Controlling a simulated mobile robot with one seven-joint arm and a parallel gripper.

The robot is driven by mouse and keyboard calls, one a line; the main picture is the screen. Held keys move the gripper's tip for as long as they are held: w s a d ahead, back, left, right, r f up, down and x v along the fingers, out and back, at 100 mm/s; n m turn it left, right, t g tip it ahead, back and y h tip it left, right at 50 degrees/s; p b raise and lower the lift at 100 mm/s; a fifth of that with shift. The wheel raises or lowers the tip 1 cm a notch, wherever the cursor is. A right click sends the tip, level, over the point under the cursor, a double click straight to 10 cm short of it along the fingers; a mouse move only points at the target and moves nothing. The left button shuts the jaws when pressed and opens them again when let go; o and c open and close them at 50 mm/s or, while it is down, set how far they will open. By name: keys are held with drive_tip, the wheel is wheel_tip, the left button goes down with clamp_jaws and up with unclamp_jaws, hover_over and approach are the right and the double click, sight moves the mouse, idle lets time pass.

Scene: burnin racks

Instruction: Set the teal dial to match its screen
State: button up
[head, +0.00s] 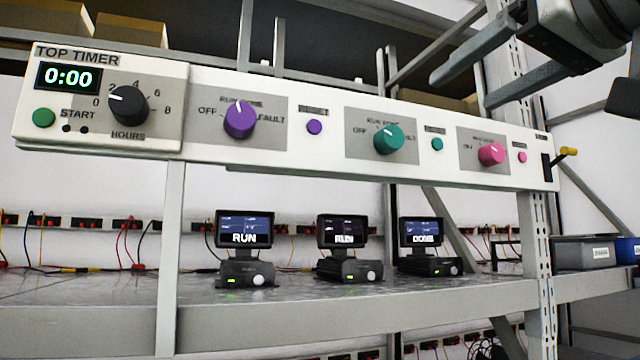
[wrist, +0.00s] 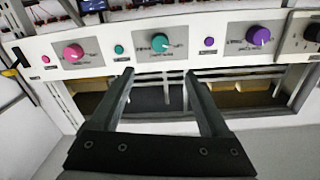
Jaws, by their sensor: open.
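The teal dial (head: 388,139) is a round knob on the middle grey plate of the white panel. Its white mark points to the upper left, between the OFF side and the top; the exact label it meets is hard to read. It also shows in the wrist view (wrist: 160,43). The middle screen (head: 342,231) below it carries blurred text that looks like RUN. My gripper (head: 462,87) is open and empty, up and right of the teal dial in the head view. In the wrist view its fingers (wrist: 159,75) stand apart, below the teal dial in the picture, not touching it.
A purple dial (head: 240,120) and a pink dial (head: 491,154) flank the teal one, with small buttons between. A teal button (head: 437,144) is near. The left screen (head: 244,227) reads RUN; the right screen (head: 421,232) seems to read DONE. A metal post stands at right.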

sight(394, 135)
drive_tip(key=p+x, duration=0.2)
drive_tip(key=x, duration=1.4)
drive_tip(key=shift+w+f, duration=0.1)
drive_tip(key=shift+w, duration=0.1)
clamp_jaws()
